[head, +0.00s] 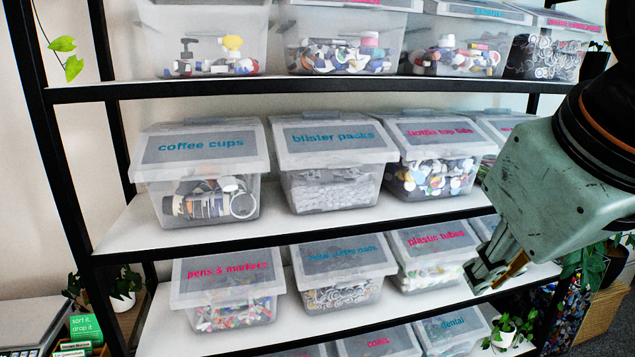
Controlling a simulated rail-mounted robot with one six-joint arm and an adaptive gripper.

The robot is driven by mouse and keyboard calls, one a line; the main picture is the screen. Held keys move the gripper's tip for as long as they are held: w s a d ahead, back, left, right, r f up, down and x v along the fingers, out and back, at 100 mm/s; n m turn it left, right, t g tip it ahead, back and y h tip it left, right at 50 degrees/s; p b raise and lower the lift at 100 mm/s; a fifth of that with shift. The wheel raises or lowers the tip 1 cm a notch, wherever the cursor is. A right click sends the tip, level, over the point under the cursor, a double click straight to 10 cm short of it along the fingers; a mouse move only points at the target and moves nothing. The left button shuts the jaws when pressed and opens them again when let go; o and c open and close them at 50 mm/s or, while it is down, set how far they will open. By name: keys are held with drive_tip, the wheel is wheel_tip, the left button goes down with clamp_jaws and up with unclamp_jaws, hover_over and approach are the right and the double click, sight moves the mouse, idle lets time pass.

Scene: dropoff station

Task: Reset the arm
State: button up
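My gripper (490,276) is at the right of the head view, at the end of my green, scuffed arm. It points down and to the left, in front of the shelf and near the plastic tubes bin (432,278). Its fingers are small and seen at an angle, so whether they are open or shut is unclear. I see nothing clearly held in them.
A black-framed shelf (120,232) carries lidded clear bins, including coffee cups (170,206), blister packs (335,190) and pens & markers (230,315). Green signs (86,327) stand at lower left.

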drive_tip(key=s+f+m+g+b, duration=0.2)
drive_tip(key=s+f, duration=0.7)
drive_tip(key=s, duration=0.1)
drive_tip(key=shift+s+a+f+m+y, duration=0.2)
drive_tip(key=shift+s+a+m+y, duration=0.05)
drive_tip(key=shift+a+m+y, duration=0.2)
